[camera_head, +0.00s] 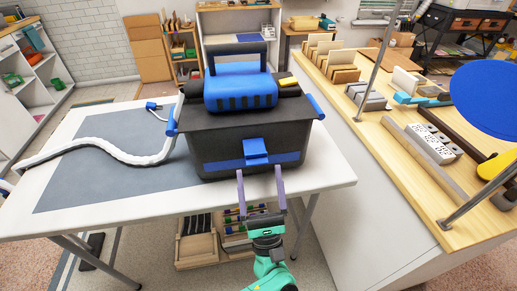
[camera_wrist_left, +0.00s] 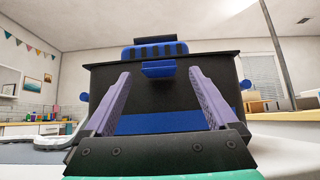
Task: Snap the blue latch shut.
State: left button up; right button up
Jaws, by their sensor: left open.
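The blue latch (camera_head: 256,148) is on the front of a black toolbox (camera_head: 215,150) with a dark lid. It seems to stick out from the front wall, above a blue band; I cannot tell its exact angle. In the left wrist view the latch (camera_wrist_left: 158,69) sits just under the lid's rim, between and beyond my fingertips. My left gripper (camera_head: 261,172) is open and empty in front of the toolbox, just below the latch and apart from it. Its two purple fingers (camera_wrist_left: 160,76) point at the box front. My right gripper is not in view.
The toolbox stands on a white table (camera_head: 335,172) with a grey mat (camera_head: 95,180). A white hose (camera_head: 110,146) and a blue plug (camera_head: 153,105) lie to its left. A wooden-topped bench (camera_head: 400,150) with blocks and a metal pole is at the right.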

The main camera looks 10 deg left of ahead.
aim_at(257, 164)
pick_arm(q)
jog(key=p+x, duration=0.1)
jog(key=x, duration=0.2)
jog(key=shift+w+a+r, duration=0.1)
jog(key=shift+a+r, duration=0.05)
jog(key=shift+r, duration=0.15)
jog(key=shift+w+r, duration=0.15)
jog(key=shift+w, duration=0.2)
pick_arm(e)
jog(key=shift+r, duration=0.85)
pick_arm(q)
jog(key=c, duration=1.4)
jog(key=shift+o, duration=0.2)
jog(key=shift+s+r+g+p, duration=0.1)
jog(key=shift+r+g+p, duration=0.25)
jog(key=shift+p, duration=0.3)
notch_tip(257, 164, up, 3)
jog(key=g+p, duration=0.2)
jog(key=p, duration=0.3)
jog(key=g+h+p, duration=0.1)
jog(key=g+p, duration=0.2)
jog(key=p, duration=0.3)
jog(key=shift+a+r+h, duration=0.1)
jog(key=shift+h, duration=0.2)
jog(key=shift+w+g+p, duration=0.3)
jog(key=shift+g+p, duration=0.25)
jog(key=shift+p, duration=0.1)
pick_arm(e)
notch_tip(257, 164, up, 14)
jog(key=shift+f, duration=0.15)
